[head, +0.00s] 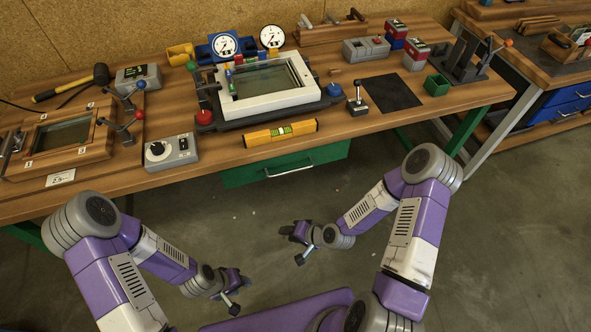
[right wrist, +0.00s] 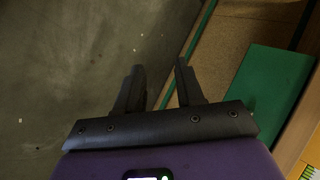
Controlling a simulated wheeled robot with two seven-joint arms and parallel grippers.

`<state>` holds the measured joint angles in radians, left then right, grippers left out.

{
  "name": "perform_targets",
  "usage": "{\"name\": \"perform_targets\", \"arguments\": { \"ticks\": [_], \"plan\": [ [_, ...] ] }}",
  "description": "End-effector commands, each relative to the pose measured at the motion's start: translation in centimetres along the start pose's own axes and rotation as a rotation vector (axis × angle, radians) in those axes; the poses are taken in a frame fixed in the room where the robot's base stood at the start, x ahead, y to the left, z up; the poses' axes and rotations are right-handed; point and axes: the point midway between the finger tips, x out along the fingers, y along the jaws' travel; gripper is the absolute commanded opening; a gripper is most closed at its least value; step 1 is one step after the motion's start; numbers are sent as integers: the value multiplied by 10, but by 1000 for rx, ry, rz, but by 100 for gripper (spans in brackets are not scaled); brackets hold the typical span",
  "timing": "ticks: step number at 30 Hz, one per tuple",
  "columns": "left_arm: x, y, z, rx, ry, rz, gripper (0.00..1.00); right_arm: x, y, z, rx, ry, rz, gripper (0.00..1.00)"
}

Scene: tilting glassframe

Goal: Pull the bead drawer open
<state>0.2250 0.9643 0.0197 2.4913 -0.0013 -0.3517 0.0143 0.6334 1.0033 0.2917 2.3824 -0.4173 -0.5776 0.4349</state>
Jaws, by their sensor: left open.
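The green bead drawer (head: 285,166) hangs under the front edge of the workbench and looks closed. Its pale bar handle (head: 290,171) runs across its front. My right gripper (head: 290,231) is in front of and below the drawer, apart from it. In the right wrist view my right gripper (right wrist: 162,75) has its two fingers apart with nothing between them. The green surface to the right there (right wrist: 268,95) looks like the drawer; its handle does not show. My left gripper (head: 240,282) is low, near my base, open and far from the drawer.
The wooden workbench (head: 225,160) holds a white tilting frame (head: 265,100), a yellow level (head: 280,132), a grey dial box (head: 170,150) and a wooden frame at left (head: 60,140). A green bench leg (head: 465,130) stands at right. The floor before the drawer is clear.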

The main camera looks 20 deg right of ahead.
Motion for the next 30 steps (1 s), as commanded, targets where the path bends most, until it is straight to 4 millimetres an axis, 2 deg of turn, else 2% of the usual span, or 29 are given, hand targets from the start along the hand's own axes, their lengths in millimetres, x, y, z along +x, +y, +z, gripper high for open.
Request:
{"name": "perform_targets", "arguments": {
  "ticks": [1, 6, 10, 13, 16, 24, 30],
  "plan": [
    [2, -1, 0, 0, 0, 0, 43, -2, -8, -26, 73, 72, -88, 37],
    [4, -2, 0, 0, 0, 0, 43, -30, -37, -97, 246, 255, -367, 37],
    [5, -2, 0, 0, 1, 0, 43, -55, -47, -132, 315, 335, -513, 37],
    [6, -2, -1, 0, 1, 0, 43, -66, -51, -145, 336, 364, -573, 37],
    [7, -2, -1, 0, 1, 0, 43, -65, -55, -152, 343, 372, -595, 37],
    [15, -5, -1, 0, 1, 0, 43, -33, -76, -169, 341, 370, -596, 37],
    [18, -7, -1, 0, 1, 0, 43, -16, -86, -179, 343, 371, -593, 37]
  ]
}}
